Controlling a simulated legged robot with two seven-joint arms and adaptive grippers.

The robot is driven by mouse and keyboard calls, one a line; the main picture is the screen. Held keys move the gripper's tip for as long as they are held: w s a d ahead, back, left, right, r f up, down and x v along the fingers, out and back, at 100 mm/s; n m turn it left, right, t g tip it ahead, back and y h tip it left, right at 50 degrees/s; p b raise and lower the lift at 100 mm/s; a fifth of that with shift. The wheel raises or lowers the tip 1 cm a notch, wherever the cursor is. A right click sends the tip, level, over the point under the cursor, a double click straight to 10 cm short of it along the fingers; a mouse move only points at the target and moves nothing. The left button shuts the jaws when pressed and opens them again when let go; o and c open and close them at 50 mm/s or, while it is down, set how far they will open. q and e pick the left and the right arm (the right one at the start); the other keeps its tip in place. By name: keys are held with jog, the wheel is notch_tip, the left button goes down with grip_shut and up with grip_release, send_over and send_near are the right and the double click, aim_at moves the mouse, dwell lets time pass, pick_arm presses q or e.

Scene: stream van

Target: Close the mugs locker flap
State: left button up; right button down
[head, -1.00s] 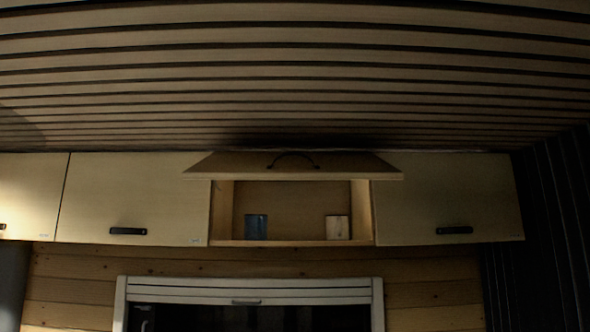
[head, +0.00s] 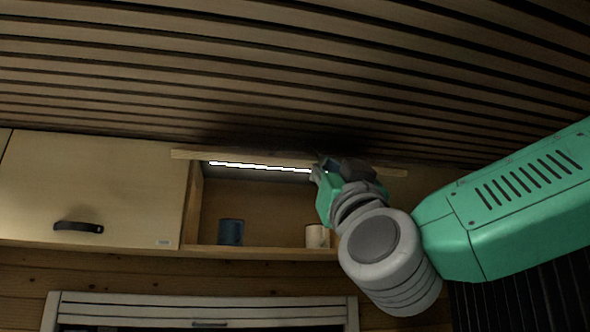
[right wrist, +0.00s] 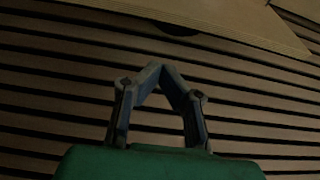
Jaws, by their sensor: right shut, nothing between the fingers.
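The mugs locker flap (head: 190,155) is raised, its edge seen nearly edge-on under the ceiling in the head view. In the right wrist view the flap (right wrist: 215,20) is a pale panel at the top, with its dark handle (right wrist: 175,29) partly showing. The open locker holds a blue mug (head: 230,232) and a pale mug (head: 317,236). My right gripper (head: 322,170) is at the right part of the flap; the right wrist view shows its fingers (right wrist: 168,70) shut and empty. I cannot tell whether they touch the flap. My left gripper is not in view.
A closed locker door (head: 95,190) with a black handle (head: 78,226) is on the left. The slatted ceiling (head: 290,80) is close above the flap. A white shutter frame (head: 200,308) is below. My right arm hides the right-hand locker.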

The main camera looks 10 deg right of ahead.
jog(key=s+a+r+p+x, duration=0.15)
jog(key=p+x, duration=0.35)
jog(key=x, duration=0.6)
jog(key=f, duration=0.1)
jog(key=w+f, duration=0.1)
jog(key=f, duration=0.2)
jog(key=shift+w+d+f+p, duration=0.1)
jog(key=shift+w+d+p, duration=0.25)
jog(key=shift+d+p, duration=0.05)
jog(key=shift+s+a, duration=0.1)
jog(key=shift+a, duration=0.2)
